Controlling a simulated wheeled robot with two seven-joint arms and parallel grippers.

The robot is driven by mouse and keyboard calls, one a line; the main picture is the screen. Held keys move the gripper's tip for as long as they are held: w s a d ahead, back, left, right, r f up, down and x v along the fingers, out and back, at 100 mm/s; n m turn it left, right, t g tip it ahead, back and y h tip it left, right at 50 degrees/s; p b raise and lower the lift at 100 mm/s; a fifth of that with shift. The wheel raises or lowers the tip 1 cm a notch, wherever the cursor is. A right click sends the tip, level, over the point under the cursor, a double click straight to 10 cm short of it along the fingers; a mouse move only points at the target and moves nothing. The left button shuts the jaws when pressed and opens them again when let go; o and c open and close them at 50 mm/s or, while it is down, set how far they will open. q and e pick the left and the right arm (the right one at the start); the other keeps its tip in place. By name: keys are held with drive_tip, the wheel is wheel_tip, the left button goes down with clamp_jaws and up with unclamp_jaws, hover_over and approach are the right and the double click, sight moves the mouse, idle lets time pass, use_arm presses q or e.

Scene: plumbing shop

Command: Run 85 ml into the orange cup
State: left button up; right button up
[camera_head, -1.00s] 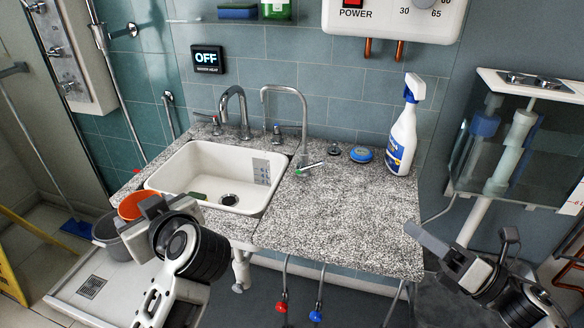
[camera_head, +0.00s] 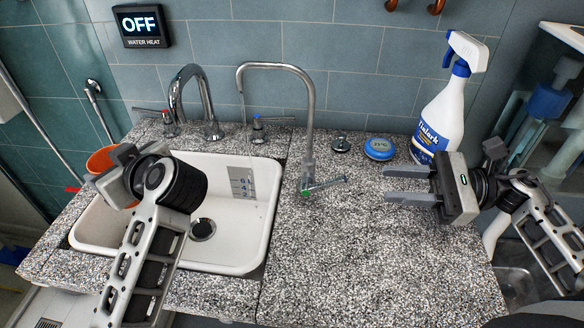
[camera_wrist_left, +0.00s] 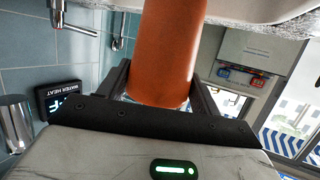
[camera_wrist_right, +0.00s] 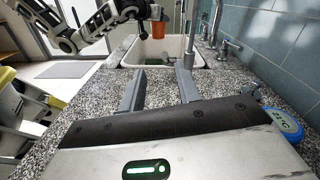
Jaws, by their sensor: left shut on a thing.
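My left gripper (camera_head: 108,166) is shut on the orange cup (camera_head: 101,159), near the sink's left rim. The cup fills the space between the fingers in the left wrist view (camera_wrist_left: 168,50); its inside is hidden. It also shows in the right wrist view (camera_wrist_right: 158,29). My right gripper (camera_head: 388,184) is open and empty over the right part of the counter. A slim tap (camera_head: 308,110) with a green-tipped lever (camera_head: 322,185) stands right of the sink. A chrome tap (camera_head: 186,85) with red and blue marked handles stands behind the sink. I see no water running.
The white sink (camera_head: 262,215) is set in a speckled counter (camera_head: 350,260). A spray bottle (camera_head: 440,115) and a blue round gadget (camera_head: 380,148) stand at the back right. A display (camera_head: 142,26) on the wall reads OFF, water heat. The counter's front right is clear.

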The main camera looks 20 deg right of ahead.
sight(327, 182)
use_arm(q)
drive_tip(key=shift+w+f+b, duration=0.45)
drive_tip(key=shift+w+f, duration=0.05)
drive_tip(key=shift+f, duration=0.25)
use_arm(e)
drive_tip(key=shift+w+f, duration=0.55)
drive_tip(key=shift+f, duration=0.3)
use_arm(q)
drive_tip(key=shift+w+r, duration=0.1)
use_arm(e)
drive_tip(key=shift+w+a, duration=0.2)
drive_tip(key=shift+a, duration=0.05)
use_arm(q)
drive_tip(key=shift+r, duration=0.15)
use_arm(e)
drive_tip(key=shift+w+a+r, duration=0.1)
drive_tip(key=shift+w+a, duration=0.1)
drive_tip(key=shift+a, duration=0.1)
use_arm(q)
wheel_tip(327, 182, up, 3)
drive_tip(key=p, duration=0.3)
drive_tip(key=shift+f, duration=0.2)
use_arm(e)
drive_tip(key=x, duration=0.9)
drive_tip(key=shift+w+a+r, duration=0.1)
drive_tip(key=shift+a, duration=0.25)
drive_tip(key=shift+w+a, duration=0.3)
drive_tip(key=shift+a, duration=0.15)
clamp_jaws()
